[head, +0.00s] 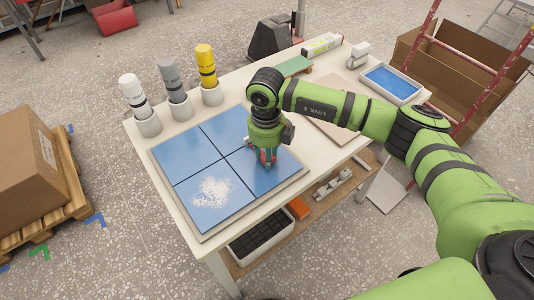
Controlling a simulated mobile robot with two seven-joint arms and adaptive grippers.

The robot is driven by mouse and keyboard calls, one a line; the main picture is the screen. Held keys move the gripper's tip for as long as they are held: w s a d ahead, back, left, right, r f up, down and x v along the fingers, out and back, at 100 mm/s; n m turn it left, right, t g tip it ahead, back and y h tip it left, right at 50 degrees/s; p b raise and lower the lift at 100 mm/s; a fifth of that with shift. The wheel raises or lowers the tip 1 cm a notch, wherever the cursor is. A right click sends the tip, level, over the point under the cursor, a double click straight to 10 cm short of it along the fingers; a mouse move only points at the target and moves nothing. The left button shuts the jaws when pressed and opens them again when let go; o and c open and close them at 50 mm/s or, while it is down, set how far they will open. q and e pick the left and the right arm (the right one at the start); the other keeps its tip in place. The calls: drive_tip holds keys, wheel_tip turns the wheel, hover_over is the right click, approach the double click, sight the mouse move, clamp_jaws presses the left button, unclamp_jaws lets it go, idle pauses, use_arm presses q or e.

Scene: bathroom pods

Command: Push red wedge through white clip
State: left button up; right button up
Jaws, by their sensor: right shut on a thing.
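My right gripper (266,159) points down over the blue tiles on the white table. It is shut on a small red piece, which looks like the red wedge (272,156) and is mostly hidden by the fingers. The fingertips are close to the surface of the right-hand blue tile (258,178), near the seams; I cannot tell whether the wedge touches it. The white clip cannot be made out; it may be too small or hidden by the gripper. My left gripper is not in view.
A white powdery patch (214,192) lies on the front tile. White, grey and yellow tubes (206,66) stand in holders along the back left edge. A blue-filled tray (391,82) and a beige board (327,122) lie to the right. A red ladder (488,90) stands beyond.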

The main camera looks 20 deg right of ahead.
drive_tip(key=shift+w+a+b, duration=0.3)
drive_tip(key=shift+w+b, duration=0.45)
drive_tip(key=shift+w, duration=0.05)
drive_tip(key=shift+w+a+b, duration=0.3)
drive_tip(key=shift+w+b, duration=0.4)
drive_tip(key=shift+w, duration=0.1)
drive_tip(key=shift+w+a+b, duration=0.3)
drive_tip(key=shift+w+b, duration=0.45)
drive_tip(key=shift+w, duration=0.05)
idle(0.9)
drive_tip(key=o, duration=1)
drive_tip(key=shift+s+d+r, duration=0.1)
drive_tip(key=shift+r, duration=0.05)
drive_tip(key=shift+w+r, duration=0.1)
drive_tip(key=shift+w, duration=0.1)
drive_tip(key=shift+c, duration=0.4)
drive_tip(key=o, duration=0.3)
drive_tip(key=shift+o, duration=0.2)
drive_tip(key=shift+s+r+p, duration=0.15)
drive_tip(key=shift+r+p, duration=1.5)
drive_tip(key=shift+r, duration=1.1)
